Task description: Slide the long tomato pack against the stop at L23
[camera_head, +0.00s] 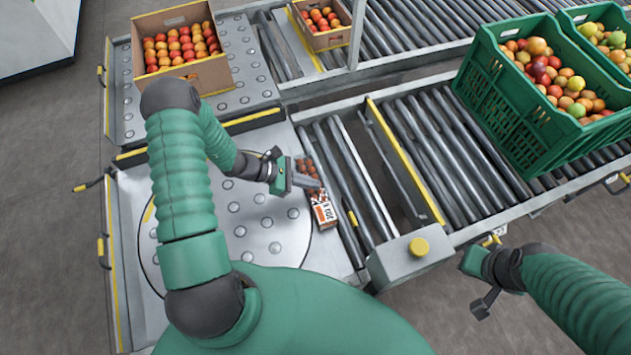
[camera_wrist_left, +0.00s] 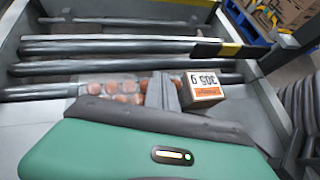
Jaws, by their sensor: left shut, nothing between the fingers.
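The long tomato pack (camera_head: 323,213) lies on the metal ball table (camera_head: 262,240), along its right edge beside the first rollers. Red tomatoes show under its clear top, and its near end carries a white and orange label. In the left wrist view the pack (camera_wrist_left: 205,92) lies behind the fingers, partly hidden by them. My left gripper (camera_head: 312,182) is shut and empty, its fingers over or against the pack's middle; contact is unclear. My right gripper (camera_head: 478,284) hangs at lower right, away from the pack; its jaws are unclear. No L23 marking is readable.
Rollers (camera_head: 345,175) run right of the pack, then a yellow-topped rail (camera_head: 408,160). A grey box with a yellow button (camera_head: 418,246) stands at the near corner. The ball table's left is clear.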

